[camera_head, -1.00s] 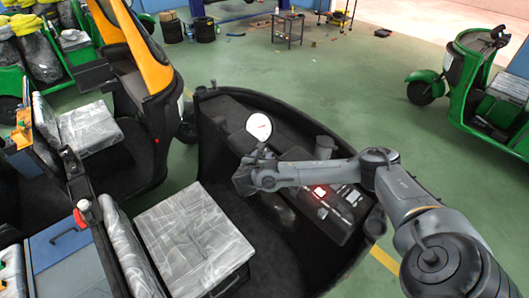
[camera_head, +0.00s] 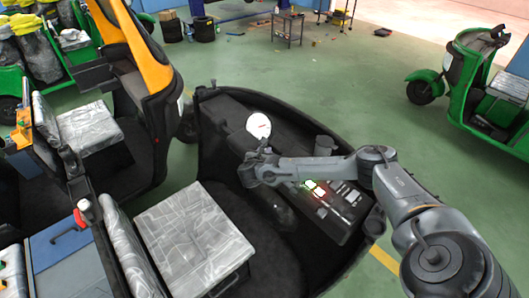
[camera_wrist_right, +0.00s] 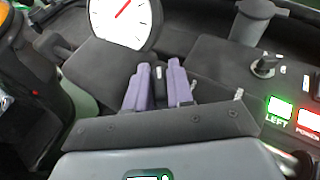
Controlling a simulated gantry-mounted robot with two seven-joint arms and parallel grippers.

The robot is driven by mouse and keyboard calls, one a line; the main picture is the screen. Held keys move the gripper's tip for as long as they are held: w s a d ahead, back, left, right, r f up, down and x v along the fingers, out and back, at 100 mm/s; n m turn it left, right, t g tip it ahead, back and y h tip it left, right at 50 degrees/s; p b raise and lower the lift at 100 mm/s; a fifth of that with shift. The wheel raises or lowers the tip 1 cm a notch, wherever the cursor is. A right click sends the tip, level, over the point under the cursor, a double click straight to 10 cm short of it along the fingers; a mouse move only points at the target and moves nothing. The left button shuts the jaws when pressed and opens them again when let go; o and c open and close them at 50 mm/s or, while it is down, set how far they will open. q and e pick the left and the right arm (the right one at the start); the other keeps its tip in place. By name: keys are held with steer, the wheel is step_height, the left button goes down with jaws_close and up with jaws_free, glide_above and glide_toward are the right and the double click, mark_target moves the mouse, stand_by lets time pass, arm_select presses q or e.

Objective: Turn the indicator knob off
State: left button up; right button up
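In the right wrist view, my right gripper (camera_wrist_right: 159,84) shows two purple fingers a little apart over the dark dashboard. A narrow dark piece with a white mark sits between them; I cannot tell whether they grip it or whether it is the indicator knob. Another small dark knob (camera_wrist_right: 264,65) stands apart to the right, beyond the lit lamps. The LEFT lamp (camera_wrist_right: 279,109) glows green there, and it also shows in the head view (camera_head: 313,185). In the head view my right wrist hides the fingertips. My left gripper is not in view.
A round white gauge (camera_head: 258,125) stands on the dashboard close to my right wrist. The POWER lamp (camera_wrist_right: 309,120) is lit red beside the LEFT lamp. A grey cup-like holder (camera_head: 324,147) and a grey seat (camera_head: 192,238) flank the arm.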

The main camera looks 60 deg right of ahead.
jaws_close()
steer(key=shift+m+g, duration=0.3)
steer(key=shift+g, duration=0.1)
steer(key=shift+p, duration=0.35)
steer(key=m+g, duration=0.2)
steer(key=g, duration=0.1)
steer(key=shift+a+h+p, duration=0.1)
steer(key=shift+h+p, duration=0.2)
steer(key=m+g, duration=0.2)
steer(key=shift+m, duration=0.3)
steer(key=shift+m+g, duration=0.7)
steer(key=shift+g, duration=0.5)
steer(key=o, duration=0.7)
jaws_free()
